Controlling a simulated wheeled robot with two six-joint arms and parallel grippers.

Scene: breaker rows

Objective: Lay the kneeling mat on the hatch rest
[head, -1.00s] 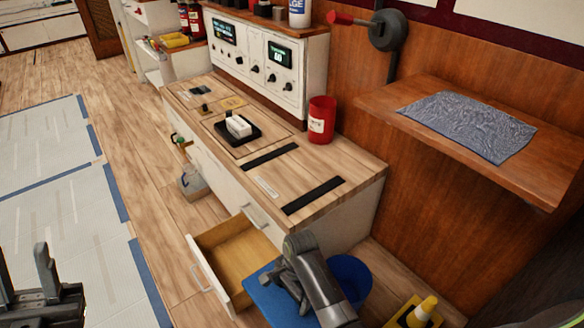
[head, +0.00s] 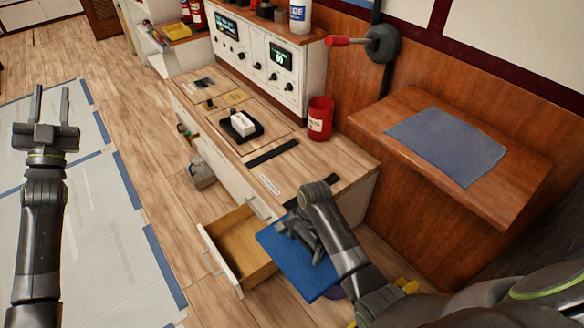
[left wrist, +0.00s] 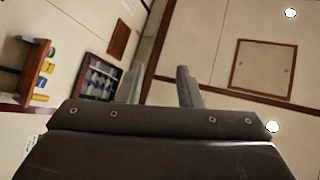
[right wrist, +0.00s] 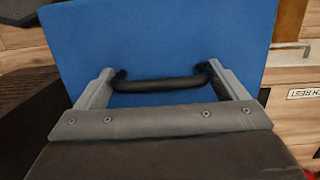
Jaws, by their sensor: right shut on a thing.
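The kneeling mat is a flat blue board (head: 290,265) with a black handle (right wrist: 160,84). My right gripper (head: 302,232) is shut on the handle, which spans between its fingers in the right wrist view. The mat hangs in front of the counter, beside the open drawer. The hatch rest is on the near end of the wooden counter, with a white label (head: 269,184) and a black strip (head: 272,152). A second strip is mostly hidden by my right arm. The label, partly cut off, reads "CH REST" in the right wrist view (right wrist: 312,92). My left gripper (head: 52,104) is open and empty over the floor.
An open drawer (head: 236,240) juts out below the counter. A red can (head: 320,118) and a black tray with a white block (head: 241,125) stand on the counter. A blue-grey cloth (head: 447,143) lies on the wall shelf (head: 510,205). A yellow item is partly hidden behind my right arm.

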